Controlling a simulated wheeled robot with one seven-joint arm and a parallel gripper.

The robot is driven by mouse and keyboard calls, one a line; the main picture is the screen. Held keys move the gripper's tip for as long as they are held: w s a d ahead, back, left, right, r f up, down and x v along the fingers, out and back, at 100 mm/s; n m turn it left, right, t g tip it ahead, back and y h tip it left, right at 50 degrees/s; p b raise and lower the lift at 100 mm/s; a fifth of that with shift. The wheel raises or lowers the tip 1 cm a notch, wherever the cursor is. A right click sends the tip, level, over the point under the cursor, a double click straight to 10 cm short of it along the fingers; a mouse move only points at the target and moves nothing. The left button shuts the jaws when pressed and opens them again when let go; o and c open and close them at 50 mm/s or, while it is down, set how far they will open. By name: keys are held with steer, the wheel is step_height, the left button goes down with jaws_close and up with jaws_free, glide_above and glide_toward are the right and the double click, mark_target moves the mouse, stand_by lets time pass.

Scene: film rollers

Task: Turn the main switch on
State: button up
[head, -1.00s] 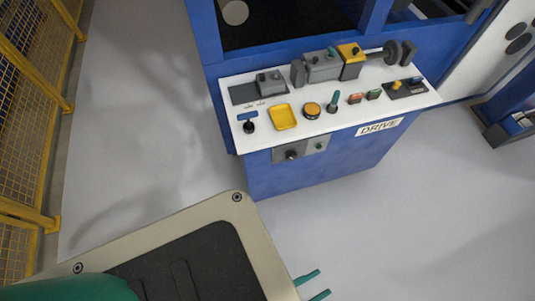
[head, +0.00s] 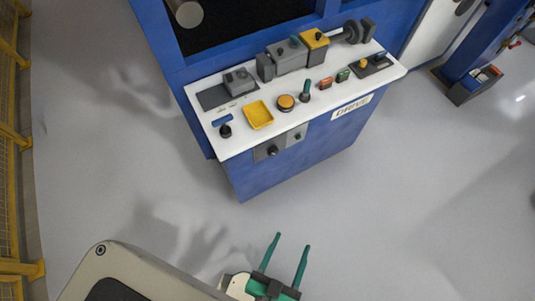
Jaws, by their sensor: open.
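The blue console with a white top (head: 235,142) stands ahead of me, marked DRIVE. On its front, below the white top, is a grey plate (head: 284,146) with a large dark rotary knob (head: 272,150) and a smaller knob (head: 298,137). I cannot tell for sure which control is the main switch, as no label for it is readable. My gripper (head: 293,241), with two green fingers, is at the bottom centre. Its fingers are apart with nothing between them. It is well short of the console and touches nothing.
The white top carries a yellow tray (head: 259,115), an orange round button (head: 286,103), a green-handled lever (head: 305,92), a black knob (head: 225,131) and several other controls. A yellow fence (head: 10,150) is at the left. The grey floor is clear between me and the console.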

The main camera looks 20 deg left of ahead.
steer(key=w+f+g, duration=0.2)
steer(key=w+f, duration=0.3)
steer(key=f, duration=0.7)
steer(key=n+g+y, duration=0.5)
steer(key=n+y, duration=0.5)
steer(key=y, duration=0.1)
glide_toward(275, 153)
steer(key=x, duration=0.8)
steer(key=shift+w+a+f, duration=0.1)
steer(key=shift+a+f, duration=0.15)
steer(key=c, duration=1)
